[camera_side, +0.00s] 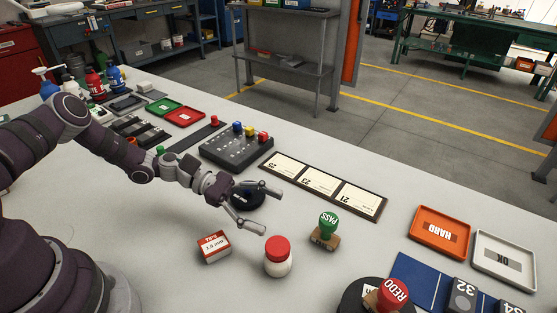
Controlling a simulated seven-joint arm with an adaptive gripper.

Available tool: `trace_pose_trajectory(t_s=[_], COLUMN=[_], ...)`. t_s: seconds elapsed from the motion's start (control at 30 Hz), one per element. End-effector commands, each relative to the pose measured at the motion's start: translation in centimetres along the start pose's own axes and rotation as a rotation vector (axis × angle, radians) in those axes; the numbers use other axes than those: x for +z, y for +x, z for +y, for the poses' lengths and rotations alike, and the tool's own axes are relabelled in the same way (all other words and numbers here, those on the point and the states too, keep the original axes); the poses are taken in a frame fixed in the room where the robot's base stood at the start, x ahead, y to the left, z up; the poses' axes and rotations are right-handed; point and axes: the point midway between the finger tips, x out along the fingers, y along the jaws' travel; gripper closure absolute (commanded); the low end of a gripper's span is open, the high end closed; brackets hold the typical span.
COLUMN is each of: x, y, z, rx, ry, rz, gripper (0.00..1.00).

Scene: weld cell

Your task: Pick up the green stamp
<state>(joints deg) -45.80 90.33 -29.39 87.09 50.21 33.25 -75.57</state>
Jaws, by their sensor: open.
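The green stamp (326,231) stands upright on the light table, with a round green top marked PASS and a brown wooden base. My gripper (273,210) is open and empty, to the left of the stamp and apart from it. Its fingers point right, above the table near a black round object (246,194). A red stamp (388,294) marked REDO sits at the bottom edge of the view on a dark round base.
A white jar with a red lid (278,257) and a small red-and-white box (214,246) stand in front of my gripper. A card frame (322,186) lies behind the stamp. An orange tray (440,232) and a white tray (503,259) lie right.

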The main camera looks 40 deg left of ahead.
Motion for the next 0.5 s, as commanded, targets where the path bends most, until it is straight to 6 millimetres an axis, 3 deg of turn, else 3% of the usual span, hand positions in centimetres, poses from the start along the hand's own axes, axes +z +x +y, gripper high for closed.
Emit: trace_pose_trajectory(t_s=[0.23, 0.5], x=[-0.6, 0.0], y=[0.3, 4.8], z=[1.2, 1.9], rx=[0.166, 0.166], ry=[-0.192, -0.197], rz=[-0.158, -0.160], gripper=[0.37, 0.37])
